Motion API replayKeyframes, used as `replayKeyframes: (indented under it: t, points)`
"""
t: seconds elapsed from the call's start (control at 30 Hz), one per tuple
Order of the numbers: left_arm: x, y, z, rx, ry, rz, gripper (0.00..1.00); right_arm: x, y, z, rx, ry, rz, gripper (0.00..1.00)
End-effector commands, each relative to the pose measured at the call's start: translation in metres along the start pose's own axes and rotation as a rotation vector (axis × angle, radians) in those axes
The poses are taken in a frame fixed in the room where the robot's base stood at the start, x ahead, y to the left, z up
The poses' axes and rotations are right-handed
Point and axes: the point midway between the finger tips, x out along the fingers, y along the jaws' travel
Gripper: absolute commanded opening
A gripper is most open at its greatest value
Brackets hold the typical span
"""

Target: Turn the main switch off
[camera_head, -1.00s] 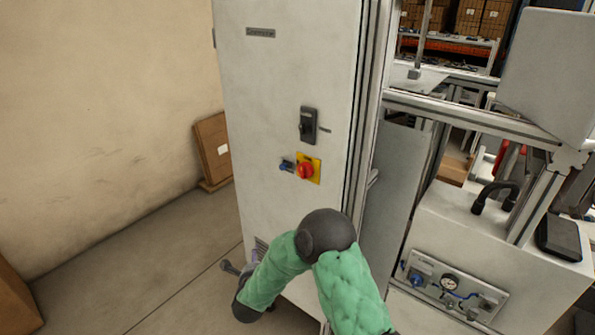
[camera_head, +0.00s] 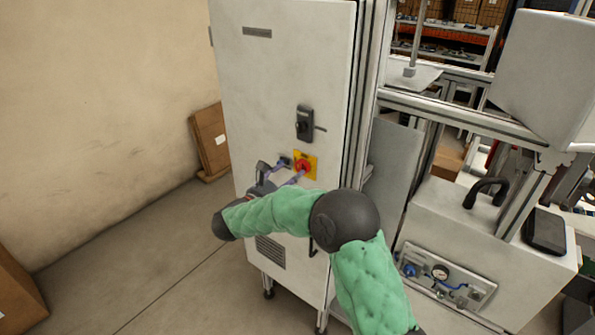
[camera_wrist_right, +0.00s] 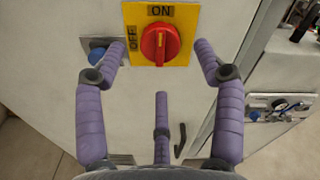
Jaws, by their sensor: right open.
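The main switch is a red rotary knob (camera_head: 303,167) on a yellow plate (camera_head: 312,171) on the front of a white cabinet. In the right wrist view the knob (camera_wrist_right: 160,42) stands upright, lined up with ON at the top of the plate; OFF is printed on the left. My right gripper (camera_head: 282,174) is open in front of the switch. In the right wrist view its purple fingers (camera_wrist_right: 161,60) stand left and right of the plate, with a third finger below. I cannot tell whether any finger touches the knob. My left gripper is out of view.
A blue button (camera_wrist_right: 97,54) sits just left of the plate, close to the left finger. A black handle (camera_head: 304,124) is above the switch. A metal frame (camera_head: 460,115) and a machine with a gauge (camera_head: 440,272) stand to the right.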

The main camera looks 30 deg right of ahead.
Motion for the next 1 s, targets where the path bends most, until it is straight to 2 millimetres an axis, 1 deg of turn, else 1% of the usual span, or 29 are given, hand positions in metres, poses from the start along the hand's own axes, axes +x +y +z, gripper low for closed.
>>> replayKeyframes:
  t: [0.03, 0.1, 0.3, 0.43, 0.67, 0.7, 0.73, 0.77, 0.8, 0.87, 0.9, 1.0]
  points:
    - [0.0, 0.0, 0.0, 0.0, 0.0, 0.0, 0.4, 0.009, -0.001, 0.0, 0.0, 0.002, -0.003, 0.7]
    - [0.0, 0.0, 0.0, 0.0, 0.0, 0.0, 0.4, 0.02, -0.001, -0.001, -0.001, 0.002, -0.003, 0.7]
    - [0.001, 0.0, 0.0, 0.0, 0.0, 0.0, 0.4, 0.039, 0.0, 0.0, -0.002, 0.001, 0.0, 0.7]
    - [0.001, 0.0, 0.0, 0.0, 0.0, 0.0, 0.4, 0.043, 0.0, 0.0, -0.001, -0.001, 0.0, 0.7]
    - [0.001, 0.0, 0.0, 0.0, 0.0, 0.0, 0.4, 0.043, 0.0, 0.0, -0.001, -0.001, 0.001, 0.7]
    - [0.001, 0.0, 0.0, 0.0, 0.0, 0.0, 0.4, 0.043, 0.0, 0.0, -0.001, -0.001, 0.001, 0.64]
    - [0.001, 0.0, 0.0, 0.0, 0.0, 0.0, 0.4, 0.043, 0.0, 0.0, -0.001, -0.001, 0.001, 0.56]
    - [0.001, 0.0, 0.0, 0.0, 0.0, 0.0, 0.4, 0.043, 0.0, 0.0, -0.001, -0.001, 0.001, 0.47]
    - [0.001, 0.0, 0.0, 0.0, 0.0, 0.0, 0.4, 0.043, 0.0, 0.0, -0.001, -0.001, 0.001, 0.36]
    - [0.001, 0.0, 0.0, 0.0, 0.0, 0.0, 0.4, 0.043, 0.0, 0.0, -0.001, -0.001, 0.001, 0.19]
    - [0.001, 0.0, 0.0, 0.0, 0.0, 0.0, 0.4, 0.043, 0.0, 0.0, -0.001, -0.001, 0.001, 0.14]
    - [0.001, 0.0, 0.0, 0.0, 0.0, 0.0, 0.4, 0.043, 0.0, 0.0, -0.001, -0.001, 0.001, 0.14]
